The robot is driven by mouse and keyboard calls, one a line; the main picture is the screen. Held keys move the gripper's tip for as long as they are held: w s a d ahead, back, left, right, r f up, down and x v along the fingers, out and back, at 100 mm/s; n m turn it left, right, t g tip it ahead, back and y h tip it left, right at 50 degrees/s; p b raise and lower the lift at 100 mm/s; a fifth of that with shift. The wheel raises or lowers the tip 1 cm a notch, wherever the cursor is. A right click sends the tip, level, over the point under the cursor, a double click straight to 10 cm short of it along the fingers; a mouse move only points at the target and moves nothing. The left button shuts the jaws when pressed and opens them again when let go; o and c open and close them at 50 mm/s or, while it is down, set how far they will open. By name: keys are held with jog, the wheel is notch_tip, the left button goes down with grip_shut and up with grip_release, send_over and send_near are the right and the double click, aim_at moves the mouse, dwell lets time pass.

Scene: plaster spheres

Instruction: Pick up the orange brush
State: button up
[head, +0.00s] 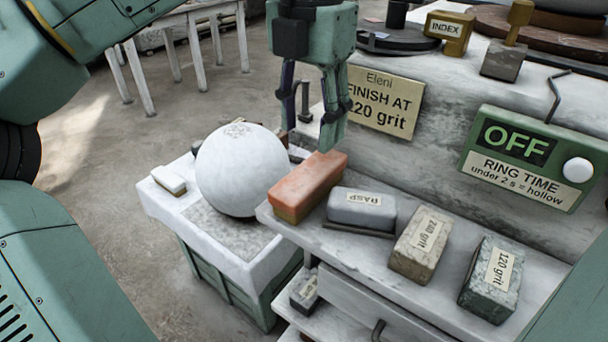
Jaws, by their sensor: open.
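The orange brush (309,183) is an orange block with a brownish lower side. My gripper (309,137) hangs above and just behind the brush in the head view, fingers pointing down. Its two fingers are apart with nothing held between them. The right fingertip overlaps the brush's far end in the picture; I cannot tell the exact gap.
A white plaster sphere (240,170) rests on a stand left of the brush. A "FINISH AT" sign (385,103) stands behind.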

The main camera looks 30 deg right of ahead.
aim_at(311, 170)
jog(key=f, duration=0.5)
jog(key=f+p, duration=0.1)
jog(key=f, duration=0.2)
jog(key=shift+s+a+f, duration=0.1)
jog(key=shift+s, duration=0.25)
jog(key=shift+f, duration=0.4)
jog(key=shift+w+f, duration=0.2)
jog(key=shift+w, duration=0.05)
jog(key=shift+o, duration=0.2)
jog(key=shift+r, duration=0.15)
jog(key=shift+r, duration=0.1)
jog(key=c, duration=0.9)
